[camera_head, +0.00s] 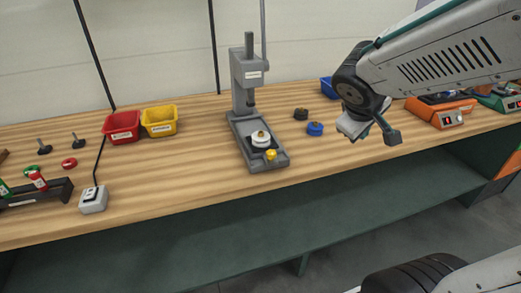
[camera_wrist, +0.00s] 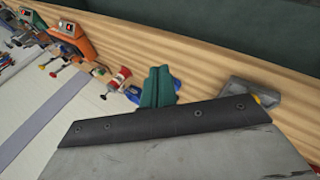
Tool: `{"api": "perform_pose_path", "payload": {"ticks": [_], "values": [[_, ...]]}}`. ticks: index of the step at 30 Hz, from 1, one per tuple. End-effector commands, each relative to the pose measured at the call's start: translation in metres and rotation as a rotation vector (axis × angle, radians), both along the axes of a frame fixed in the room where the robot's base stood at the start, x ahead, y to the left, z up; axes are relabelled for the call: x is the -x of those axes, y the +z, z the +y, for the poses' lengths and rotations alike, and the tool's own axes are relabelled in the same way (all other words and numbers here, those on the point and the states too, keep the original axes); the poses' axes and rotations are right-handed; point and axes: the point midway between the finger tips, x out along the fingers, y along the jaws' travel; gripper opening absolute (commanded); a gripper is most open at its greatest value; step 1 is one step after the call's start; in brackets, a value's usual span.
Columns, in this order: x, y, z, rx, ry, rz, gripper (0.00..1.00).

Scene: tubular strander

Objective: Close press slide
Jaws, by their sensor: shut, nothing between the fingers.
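The grey press (camera_head: 250,100) stands upright on the wooden bench, left of my arm in the head view. Its slide (camera_head: 277,163) lies low at the front of the base, with a yellow knob (camera_head: 271,155) at its front end. A white round piece with a brass top (camera_head: 260,140) sits on it. My gripper (camera_head: 354,126) is right of the press, apart from it, above the bench. In the wrist view my gripper's teal fingers (camera_wrist: 157,86) are together and empty. Part of a grey base (camera_wrist: 235,88) with a yellow knob (camera_wrist: 257,99) shows beyond, mostly hidden.
A black part (camera_head: 300,114) and a blue part (camera_head: 315,129) lie between press and gripper. Red (camera_head: 122,127) and yellow (camera_head: 159,121) bins stand left of the press. An orange device (camera_head: 441,111) stands at right. The bench before the press is clear.

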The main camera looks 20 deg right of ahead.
Motion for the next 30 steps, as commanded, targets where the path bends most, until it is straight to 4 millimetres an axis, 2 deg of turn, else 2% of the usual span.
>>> {"api": "perform_pose_path", "payload": {"ticks": [1,3,5,6,9,11,13,15,18,23,26,30], "values": [[-0.026,-0.003,-0.005,0.050,0.090,-0.036,0.00],[-0.061,-0.004,-0.004,0.100,0.238,-0.093,0.00],[-0.088,-0.008,0.006,0.118,0.380,-0.131,0.00],[-0.103,-0.012,0.016,0.118,0.480,-0.150,0.00],[-0.127,-0.027,0.050,0.075,0.738,-0.169,0.00],[-0.132,-0.038,0.074,0.024,0.884,-0.160,0.00],[-0.127,-0.049,0.100,-0.047,1.035,-0.135,0.00],[-0.117,-0.056,0.122,-0.118,1.156,-0.103,0.00],[-0.101,-0.059,0.141,-0.200,1.260,-0.063,0.00],[-0.090,-0.062,0.154,-0.285,1.287,-0.047,0.00],[-0.094,-0.068,0.158,-0.290,1.280,-0.049,0.00],[-0.104,-0.087,0.166,-0.292,1.279,-0.046,0.00]]}}
